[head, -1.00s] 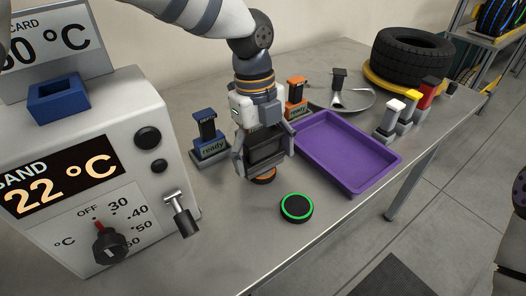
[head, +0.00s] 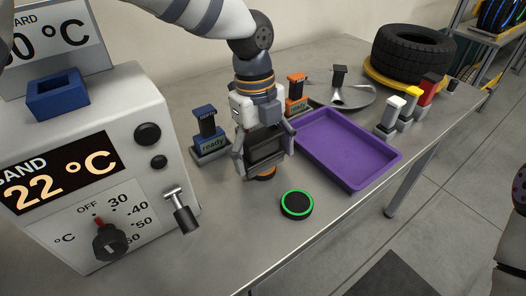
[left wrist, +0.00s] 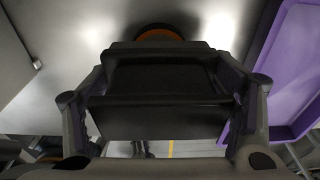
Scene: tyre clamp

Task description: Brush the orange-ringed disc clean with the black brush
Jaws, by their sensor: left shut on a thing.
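My left gripper (head: 265,160) is shut on the black brush (head: 267,146), a wide dark block between its fingers. The brush also shows large in the left wrist view (left wrist: 160,95). The orange-ringed disc (head: 263,176) lies on the grey bench just under the brush and is mostly hidden by it. In the left wrist view its orange rim (left wrist: 158,33) shows beyond the brush's edge. I cannot tell whether the brush touches the disc. My right gripper is not in view.
A green-ringed disc (head: 297,204) lies nearby towards the bench's front edge. A purple tray (head: 383,169) is close on the right. A white temperature box (head: 130,92) fills the left.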

